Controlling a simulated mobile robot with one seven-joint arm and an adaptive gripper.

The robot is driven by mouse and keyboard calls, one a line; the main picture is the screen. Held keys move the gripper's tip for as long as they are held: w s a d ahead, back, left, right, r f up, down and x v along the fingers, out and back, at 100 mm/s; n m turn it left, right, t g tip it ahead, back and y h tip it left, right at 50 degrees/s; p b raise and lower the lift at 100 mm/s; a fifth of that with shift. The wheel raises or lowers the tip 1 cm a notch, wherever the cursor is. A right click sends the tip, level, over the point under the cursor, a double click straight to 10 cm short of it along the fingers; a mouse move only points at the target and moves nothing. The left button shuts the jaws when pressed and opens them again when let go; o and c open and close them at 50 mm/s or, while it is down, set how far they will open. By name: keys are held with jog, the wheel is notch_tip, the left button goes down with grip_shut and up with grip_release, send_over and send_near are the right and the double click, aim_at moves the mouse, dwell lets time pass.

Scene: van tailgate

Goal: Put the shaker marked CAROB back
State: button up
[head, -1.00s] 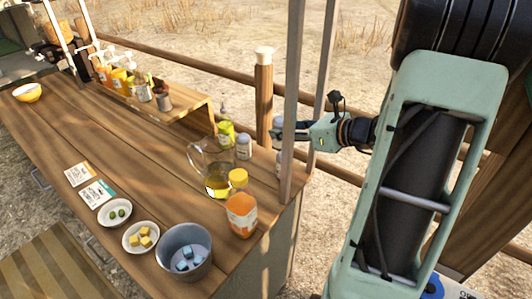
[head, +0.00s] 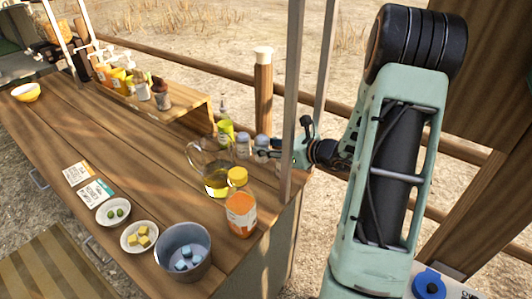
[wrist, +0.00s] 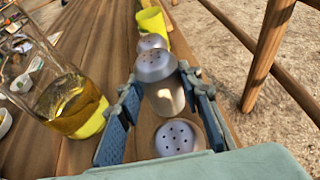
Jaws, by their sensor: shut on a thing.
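My gripper (wrist: 160,84) is shut on a grey-capped shaker (wrist: 164,97), one finger on each side of it. The shaker looks upright, at the right end of the counter (head: 130,150); I cannot tell whether its base touches the wood. No CAROB marking is readable. A second shaker (wrist: 152,42) stands just beyond the held one, and a third (wrist: 177,138) shows nearer my palm, so the held one is between them. In the head view the held shaker (head: 261,142) sits right of another shaker (head: 243,146), and a post partly hides my gripper (head: 266,155).
A glass jug (head: 208,160) of yellow liquid stands close left of my gripper. A post (head: 296,110) rises at the counter's edge. The counter's middle is clear.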

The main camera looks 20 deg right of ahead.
jog(key=shift+f, duration=1.05)
jog(key=shift+f+b, duration=0.25)
jog(key=shift+b, duration=0.05)
jog(key=o, duration=1.3)
jog(key=shift+r, duration=0.15)
jog(key=shift+d+r+p, duration=0.1)
jog(key=shift+r+p, duration=0.1)
jog(key=shift+p, duration=0.1)
jog(key=v, duration=1.2)
jog(key=shift+f, duration=0.2)
